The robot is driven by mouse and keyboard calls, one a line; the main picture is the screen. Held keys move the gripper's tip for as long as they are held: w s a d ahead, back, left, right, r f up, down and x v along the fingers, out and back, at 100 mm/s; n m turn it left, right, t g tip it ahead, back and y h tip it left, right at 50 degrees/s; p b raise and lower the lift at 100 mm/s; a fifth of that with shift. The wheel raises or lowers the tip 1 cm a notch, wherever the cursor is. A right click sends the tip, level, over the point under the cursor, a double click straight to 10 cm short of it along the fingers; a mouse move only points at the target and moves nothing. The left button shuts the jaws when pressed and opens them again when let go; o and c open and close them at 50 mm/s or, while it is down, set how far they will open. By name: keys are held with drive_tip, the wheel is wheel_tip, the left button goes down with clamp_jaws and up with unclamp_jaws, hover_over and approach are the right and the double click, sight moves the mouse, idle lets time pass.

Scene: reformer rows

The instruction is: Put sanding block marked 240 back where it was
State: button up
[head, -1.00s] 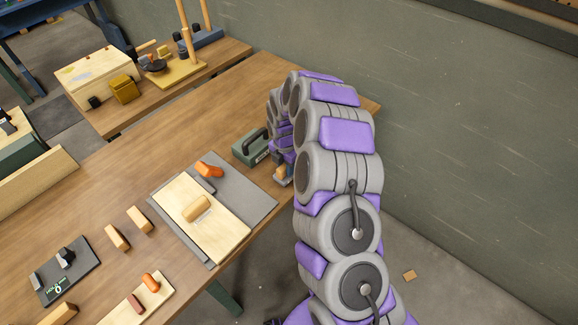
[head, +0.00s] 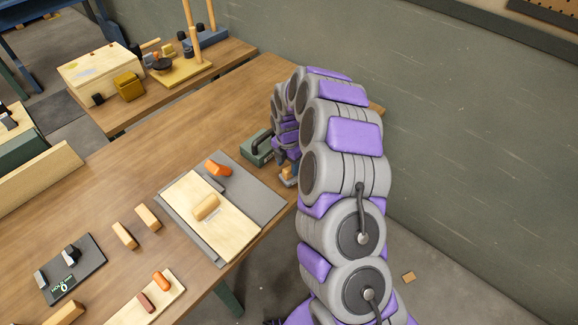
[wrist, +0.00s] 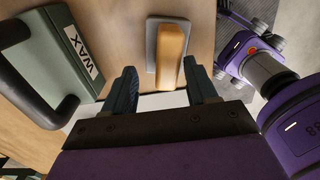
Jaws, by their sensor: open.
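A block with an orange-tan wooden top on a grey base (wrist: 172,50) lies on the table just beyond my fingertips in the wrist view. It also shows at the table's right edge in the head view (head: 289,173), partly hidden by my arm. No number on it is legible. My gripper (wrist: 159,68) is open and empty, its fingers pointing towards the block. In the head view my gripper (head: 284,157) is mostly hidden behind my arm.
A green case with a black handle, labelled WAX (wrist: 84,52), stands close left of my gripper. Two wooden blocks (head: 125,235) lie farther left. The table's far middle is clear.

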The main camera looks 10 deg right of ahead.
drive_tip(key=d+r, duration=0.1)
drive_tip(key=r, duration=0.1)
drive_tip(key=d+r+p, duration=0.1)
drive_tip(key=r, duration=0.2)
drive_tip(key=d+r, duration=0.2)
drive_tip(key=r, duration=0.1)
drive_tip(key=shift+r, duration=0.2)
drive_tip(key=s+a+r+m, duration=0.3)
drive_tip(key=s+r+m, duration=0.4)
drive_tip(key=s+r, duration=0.5)
drive_tip(key=s+r+m+g, duration=0.1)
drive_tip(key=s+r+m, duration=0.1)
drive_tip(key=s+m, duration=0.7)
drive_tip(key=s+d+r+m, duration=0.1)
drive_tip(key=s+m, duration=0.8)
drive_tip(key=s, duration=1.2)
drive_tip(key=shift+r+g+p, duration=0.3)
drive_tip(key=shift+r+g, duration=0.1)
drive_tip(key=shift+r, duration=0.45)
drive_tip(key=shift+s+d, duration=0.1)
drive_tip(key=shift+d, duration=0.2)
